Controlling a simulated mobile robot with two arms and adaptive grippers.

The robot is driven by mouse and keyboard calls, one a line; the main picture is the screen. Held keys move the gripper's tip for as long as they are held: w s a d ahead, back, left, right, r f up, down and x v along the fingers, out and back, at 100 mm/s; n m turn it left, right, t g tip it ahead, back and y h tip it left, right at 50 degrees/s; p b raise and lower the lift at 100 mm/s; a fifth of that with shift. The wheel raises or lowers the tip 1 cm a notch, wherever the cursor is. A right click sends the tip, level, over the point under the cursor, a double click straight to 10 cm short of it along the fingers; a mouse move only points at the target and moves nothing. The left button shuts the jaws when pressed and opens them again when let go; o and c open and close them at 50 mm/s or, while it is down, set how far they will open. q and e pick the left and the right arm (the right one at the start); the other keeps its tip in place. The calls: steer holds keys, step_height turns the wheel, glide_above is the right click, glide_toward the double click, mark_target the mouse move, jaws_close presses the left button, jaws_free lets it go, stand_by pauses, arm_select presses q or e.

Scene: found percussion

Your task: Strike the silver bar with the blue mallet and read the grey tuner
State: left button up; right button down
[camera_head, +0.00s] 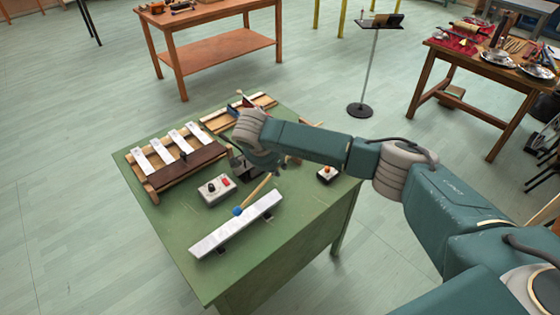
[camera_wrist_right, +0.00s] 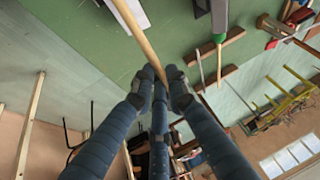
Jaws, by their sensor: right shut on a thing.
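The silver bar (camera_head: 222,236) lies on supports near the front of the green table. The blue mallet has a round blue head (camera_head: 238,211) and a wooden handle (camera_head: 257,190). Its head shows at the bar's far edge; I cannot tell whether they touch. My right gripper (camera_head: 270,172) is shut on the handle, partly hidden by its own arm. In the wrist view the right fingers (camera_wrist_right: 160,82) close on the handle (camera_wrist_right: 138,35), and the mallet head is out of frame. A grey box (camera_head: 215,190) with a dark knob and red part may be the tuner; no reading is legible. My left gripper is not in view.
On the green table (camera_head: 180,222), a wooden frame with several pale bars (camera_head: 165,150) stands at the left. A small box with a red button (camera_head: 326,174) is at the right. A music stand (camera_head: 361,108) and other tables stand beyond.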

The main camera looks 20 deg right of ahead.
step_height(320, 180, down, 4)
steer(key=a+h+b, duration=0.1)
steer(key=a, duration=0.1)
arm_select(q)
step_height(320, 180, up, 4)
steer(key=p, duration=0.6)
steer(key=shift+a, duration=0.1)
arm_select(e)
step_height(320, 180, up, 7)
steer(key=shift+d+r, duration=0.2)
steer(key=shift+d, duration=0.25)
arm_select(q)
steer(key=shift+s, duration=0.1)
arm_select(e)
steer(key=shift+s, duration=0.1)
